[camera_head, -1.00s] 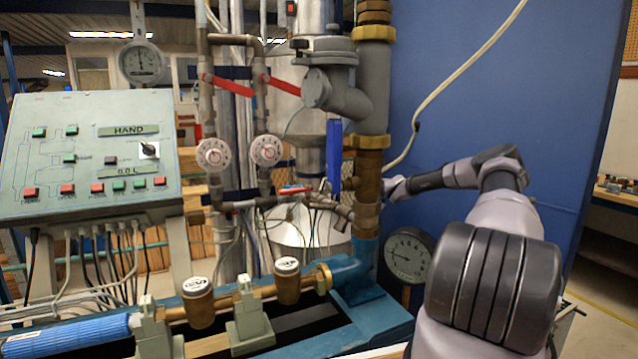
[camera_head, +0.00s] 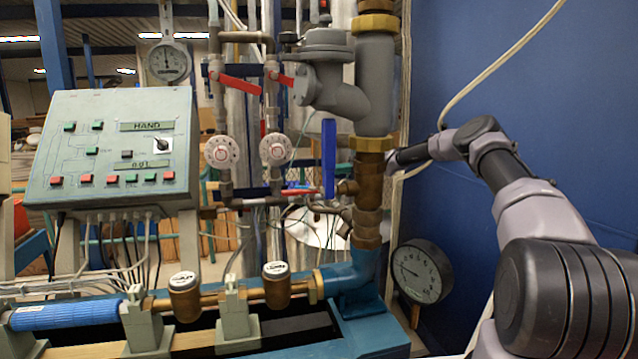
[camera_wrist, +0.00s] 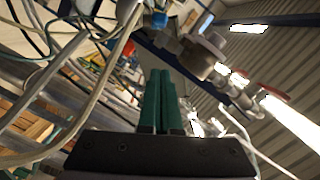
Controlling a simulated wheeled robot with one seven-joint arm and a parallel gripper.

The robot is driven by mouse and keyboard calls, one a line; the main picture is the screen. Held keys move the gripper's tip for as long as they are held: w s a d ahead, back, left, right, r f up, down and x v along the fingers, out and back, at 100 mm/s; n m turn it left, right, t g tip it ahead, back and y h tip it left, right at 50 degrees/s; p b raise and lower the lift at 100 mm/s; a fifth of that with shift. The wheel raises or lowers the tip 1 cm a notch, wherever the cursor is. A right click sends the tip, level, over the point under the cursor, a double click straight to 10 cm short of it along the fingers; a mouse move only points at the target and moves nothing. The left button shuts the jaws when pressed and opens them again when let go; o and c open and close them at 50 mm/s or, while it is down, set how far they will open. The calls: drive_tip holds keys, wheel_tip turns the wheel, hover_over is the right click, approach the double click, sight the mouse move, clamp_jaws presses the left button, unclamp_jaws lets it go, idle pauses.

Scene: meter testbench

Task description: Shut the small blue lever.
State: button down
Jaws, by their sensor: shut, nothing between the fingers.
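A blue lever (camera_head: 329,158) stands upright in the head view, in front of the vertical pipework and left of the brass pipe (camera_head: 368,185). In the wrist view I cannot pick it out for certain. My gripper (camera_wrist: 161,76) shows there as two green fingers, shut together with nothing between them. In the head view my arm reaches from the lower right toward the brass pipe. Its far end goes out of sight behind that pipe, so the fingers are hidden there. I cannot tell how far they are from the lever.
Red levers (camera_head: 238,84) sit on the pipes at upper left, with a short red one (camera_head: 300,191) beside the blue lever. A dial gauge (camera_head: 418,272) stands below my arm. A control panel (camera_head: 115,145) is at left and a blue wall (camera_head: 540,100) at right. Loose cables (camera_wrist: 60,95) cross the wrist view.

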drive_tip(key=s+a, duration=0.1)
drive_tip(key=s+a+f, duration=0.1)
drive_tip(key=a, duration=0.1)
drive_tip(key=s+a, duration=0.1)
drive_tip(key=shift+s+a+f, duration=0.2)
drive_tip(key=shift+s+f, duration=0.05)
drive_tip(key=shift+s, duration=0.15)
drive_tip(key=shift+s+a+f, duration=0.1)
drive_tip(key=shift+s+f, duration=0.1)
drive_tip(key=shift+s, duration=0.1)
drive_tip(key=shift+s+f, duration=0.15)
drive_tip(key=shift+s, duration=0.1)
